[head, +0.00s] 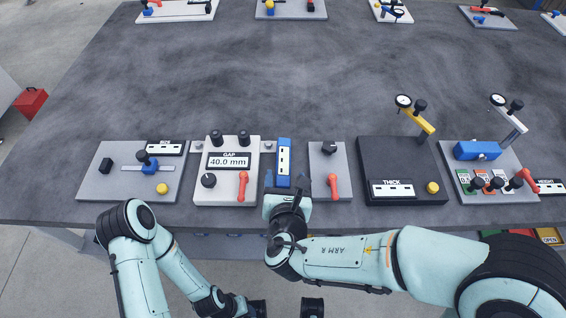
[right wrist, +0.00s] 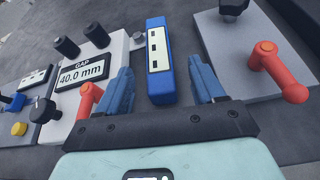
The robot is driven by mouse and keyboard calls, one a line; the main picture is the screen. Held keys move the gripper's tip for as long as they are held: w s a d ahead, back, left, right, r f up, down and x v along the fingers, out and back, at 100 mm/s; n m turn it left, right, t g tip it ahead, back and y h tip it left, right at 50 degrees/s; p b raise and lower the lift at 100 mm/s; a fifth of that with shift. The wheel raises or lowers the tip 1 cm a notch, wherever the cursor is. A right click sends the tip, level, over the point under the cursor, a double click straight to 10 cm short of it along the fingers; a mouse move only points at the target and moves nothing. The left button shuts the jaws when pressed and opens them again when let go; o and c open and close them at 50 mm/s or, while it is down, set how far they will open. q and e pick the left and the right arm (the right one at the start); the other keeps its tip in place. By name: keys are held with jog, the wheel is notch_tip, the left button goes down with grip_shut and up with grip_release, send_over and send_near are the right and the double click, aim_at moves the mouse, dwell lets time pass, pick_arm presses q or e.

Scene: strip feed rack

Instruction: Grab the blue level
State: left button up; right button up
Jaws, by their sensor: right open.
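The blue level (head: 284,152) is a blue bar with a white strip of dark windows, lying on the grey table between the GAP panel and a grey plate. It also shows in the right wrist view (right wrist: 168,88). My right gripper (head: 288,182) is open at its near end. In the right wrist view the blue fingers of the right gripper (right wrist: 163,84) stand left and right of the level's near part, with a gap on each side. My left arm is folded low at the left; I cannot make out its gripper.
Left of the level is the GAP panel (head: 224,188) with black knobs, a 40.0 mm display and a red lever. Right is a grey plate (head: 322,162) with a red lever (head: 333,186) and black knob. A THICK panel (head: 374,155) stands further right. The table's middle is clear.

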aim_at(284, 166)
jog(key=x, duration=0.5)
jog(key=shift+w+a, duration=0.15)
jog(key=shift+w, duration=0.05)
jog(key=shift+r, duration=0.1)
grip_shut()
